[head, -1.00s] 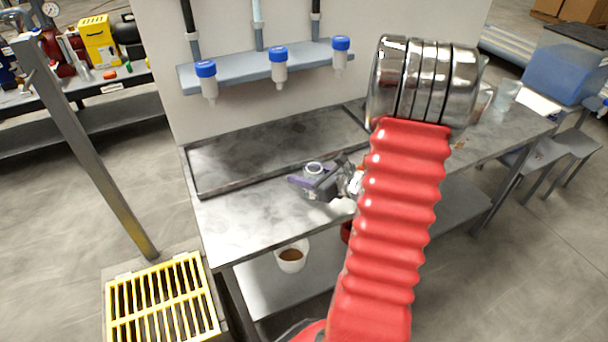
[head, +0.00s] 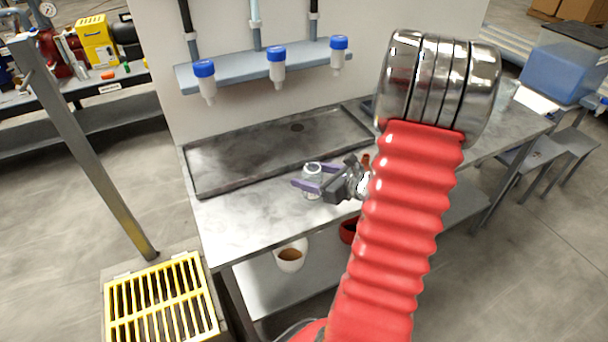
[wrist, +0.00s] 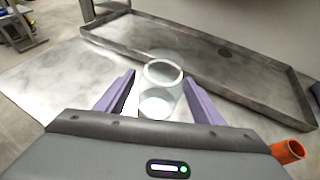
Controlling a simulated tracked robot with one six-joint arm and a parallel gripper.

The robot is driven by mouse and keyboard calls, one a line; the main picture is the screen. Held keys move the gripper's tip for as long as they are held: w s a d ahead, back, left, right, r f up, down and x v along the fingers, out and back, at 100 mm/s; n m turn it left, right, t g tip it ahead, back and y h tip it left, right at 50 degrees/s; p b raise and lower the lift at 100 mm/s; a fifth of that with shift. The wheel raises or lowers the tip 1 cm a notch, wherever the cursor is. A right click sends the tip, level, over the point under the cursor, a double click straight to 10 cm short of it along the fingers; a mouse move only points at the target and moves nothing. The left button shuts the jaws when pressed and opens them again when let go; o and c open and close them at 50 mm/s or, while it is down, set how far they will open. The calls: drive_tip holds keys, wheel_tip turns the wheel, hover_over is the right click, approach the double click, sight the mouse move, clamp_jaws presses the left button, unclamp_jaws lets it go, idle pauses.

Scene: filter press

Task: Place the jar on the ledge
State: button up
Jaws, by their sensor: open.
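A clear glass jar (head: 313,171) stands upright on the metal bench (head: 250,225), just in front of the dark shallow tray. In the wrist view the jar (wrist: 160,88) is between the two purple fingers of my gripper (wrist: 160,95), with a gap on each side. My gripper (head: 318,178) is open, low over the bench, its fingers on either side of the jar. A grey-blue ledge (head: 228,75) runs along the white wall above the tray.
The dark tray (head: 225,157) with a raised rim lies behind the jar. An orange-red cylinder (wrist: 287,151) is at the right in the wrist view. A white cup (head: 290,259) and a red one (head: 348,231) are on the lower shelf. The bench's left front is clear.

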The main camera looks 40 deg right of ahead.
sight(319, 179)
drive_tip(key=v, duration=0.8)
drive_tip(key=shift+s+r, duration=0.15)
drive_tip(key=shift+s, duration=0.25)
idle(0.5)
drive_tip(key=shift+n, duration=0.3)
drive_tip(key=s+a+n+g+y, duration=0.1)
drive_tip(key=s+a+n+g, duration=0.15)
drive_tip(key=a+n, duration=0.3)
drive_tip(key=s+a+f+n+g+y, duration=0.1)
drive_tip(key=s+a+n+g, duration=0.1)
drive_tip(key=a+n+g, duration=0.3)
drive_tip(key=s+a+n+g+y, duration=0.1)
drive_tip(key=s+a+n+g, duration=0.1)
drive_tip(key=a+n, duration=0.4)
drive_tip(key=a+r+n+t+h, duration=0.1)
drive_tip(key=a+r+n+h, duration=0.3)
drive_tip(key=a+r+n, duration=1)
drive_tip(key=a+n, duration=0.2)
drive_tip(key=n, duration=0.1)
drive_tip(key=shift+w+r+n+t, duration=0.25)
drive_tip(key=shift+w+n+t, duration=0.1)
